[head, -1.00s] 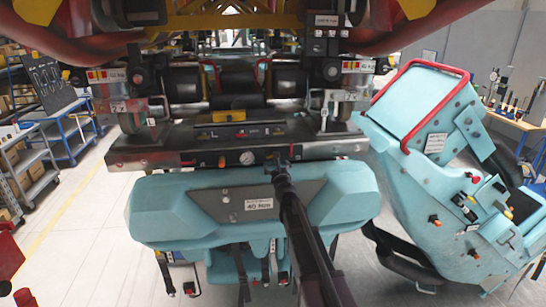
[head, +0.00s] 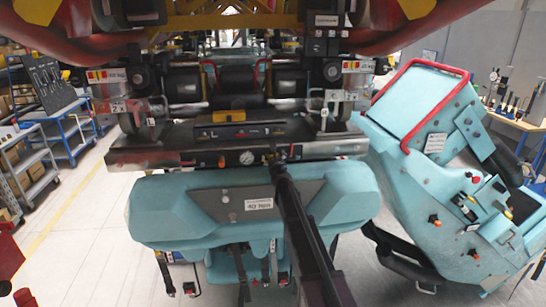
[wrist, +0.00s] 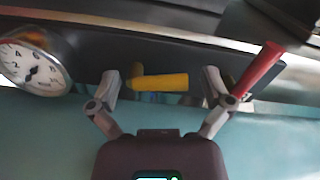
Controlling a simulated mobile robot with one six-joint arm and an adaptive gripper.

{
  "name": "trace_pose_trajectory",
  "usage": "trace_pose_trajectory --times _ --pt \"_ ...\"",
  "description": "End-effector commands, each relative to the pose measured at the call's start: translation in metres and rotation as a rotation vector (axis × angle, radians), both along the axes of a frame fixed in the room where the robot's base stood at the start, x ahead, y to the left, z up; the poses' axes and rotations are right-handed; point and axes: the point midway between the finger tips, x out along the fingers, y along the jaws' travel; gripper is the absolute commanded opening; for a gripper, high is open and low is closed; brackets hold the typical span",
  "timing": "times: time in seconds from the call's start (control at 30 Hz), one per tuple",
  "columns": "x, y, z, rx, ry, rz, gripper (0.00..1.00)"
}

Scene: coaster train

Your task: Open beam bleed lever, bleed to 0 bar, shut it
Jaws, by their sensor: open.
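In the wrist view a short yellow lever (wrist: 158,82) lies level on the dark beam face. My gripper (wrist: 163,88) is open, with one finger on each side of the yellow lever; I cannot tell whether either finger touches it. A red lever (wrist: 260,70) slants up beside the right finger. A round white pressure gauge (wrist: 33,66) is to the left; its needle reading is too blurred to be sure of. In the head view the gauge (head: 246,158) sits on the beam front, and my gripper (head: 280,154) is just right of it. The levers are mostly hidden there behind my arm.
A turquoise padded unit (head: 170,200) lies close below the beam (head: 135,148). A turquoise seat with a red-edged back (head: 425,120) stands at the right. Blue carts (head: 70,140) stand at the left.

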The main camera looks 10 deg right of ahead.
Motion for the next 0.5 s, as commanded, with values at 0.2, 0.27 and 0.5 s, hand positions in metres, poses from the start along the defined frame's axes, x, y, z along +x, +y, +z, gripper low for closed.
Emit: trace_pose_trajectory --times 0.2,0.27,0.5 --pt "-0.0001 0.0 0.0 0.0 0.0 0.0 0.47" --pt "-0.0001 0.0 0.0 0.0 0.0 0.0 0.36" --pt "0.0002 0.0 0.0004 -0.007 0.0 -0.001 0.35"
